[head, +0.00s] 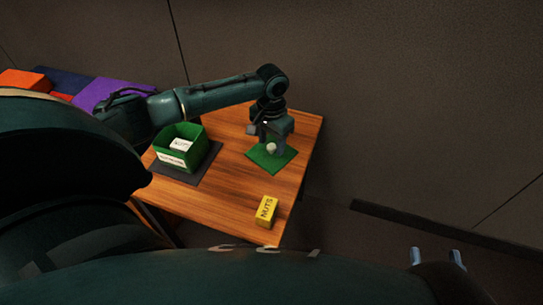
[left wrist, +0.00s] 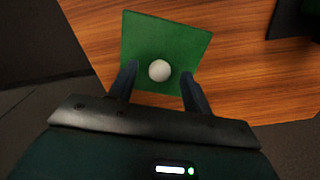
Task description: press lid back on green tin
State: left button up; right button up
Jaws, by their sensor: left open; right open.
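The green tin (head: 203,154) stands open at the left of the table, with a white labelled block (head: 181,145) inside. The flat green square lid (head: 263,160) lies apart from it to the right, with a pale round knob (head: 271,148) on top. My left gripper (head: 271,137) is open above the lid. In the left wrist view, its two fingers stand either side of the knob (left wrist: 159,70), with gaps on both sides. The lid also shows there (left wrist: 190,45). My right gripper (head: 437,257) is open and empty at the lower right, off the table.
The tin stands on a dark mat (head: 190,178) on the wooden table (head: 228,183). A yellow box marked NUTS (head: 267,209) sits near the table's front edge. Purple and orange blocks lie behind at far left. The wood between tin and lid is clear.

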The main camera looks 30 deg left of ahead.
pick_arm(q)
jog(key=shift+f, duration=0.4)
jog(key=shift+c, duration=0.6)
jog(key=c, duration=0.9)
